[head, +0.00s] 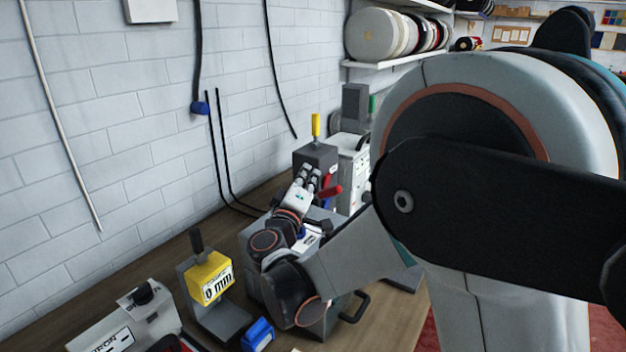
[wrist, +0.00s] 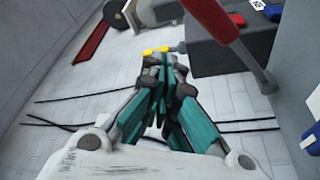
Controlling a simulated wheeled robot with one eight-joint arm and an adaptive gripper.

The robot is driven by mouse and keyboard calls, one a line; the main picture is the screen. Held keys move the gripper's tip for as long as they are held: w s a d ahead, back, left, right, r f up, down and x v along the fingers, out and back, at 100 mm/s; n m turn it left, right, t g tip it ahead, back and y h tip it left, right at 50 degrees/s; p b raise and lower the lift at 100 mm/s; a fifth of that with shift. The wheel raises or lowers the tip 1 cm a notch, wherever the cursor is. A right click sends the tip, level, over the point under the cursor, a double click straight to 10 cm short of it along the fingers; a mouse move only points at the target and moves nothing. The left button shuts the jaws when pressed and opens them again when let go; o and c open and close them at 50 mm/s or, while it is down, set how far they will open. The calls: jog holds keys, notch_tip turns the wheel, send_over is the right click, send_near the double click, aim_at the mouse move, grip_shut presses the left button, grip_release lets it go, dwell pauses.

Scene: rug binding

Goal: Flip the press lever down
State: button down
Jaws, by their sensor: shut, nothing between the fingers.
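A grey press block (head: 316,157) stands on the bench beside the wall. A yellow handle (head: 316,125) stands upright at its top; it also shows in the wrist view (wrist: 156,51), just beyond my fingertips. A lever with a red grip (head: 327,192) sticks out from the block's front side, and it appears large at the top of the wrist view (wrist: 216,18). My gripper (head: 311,172) is shut and empty, in front of the block, below the yellow handle and left of the red grip. I cannot tell whether the fingertips touch anything.
A yellow gauge (head: 209,278) reading 0 mm stands at the front left, with a blue object (head: 257,334) beside it. A grey machine (head: 126,318) is at the lower left. Dark cables hang along the white brick wall (head: 120,120). Rolls (head: 375,35) fill a shelf behind.

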jog(key=a+f+v, duration=0.1)
jog(key=v, duration=0.8)
jog(key=shift+w, duration=0.25)
jog(key=shift+d, duration=0.1)
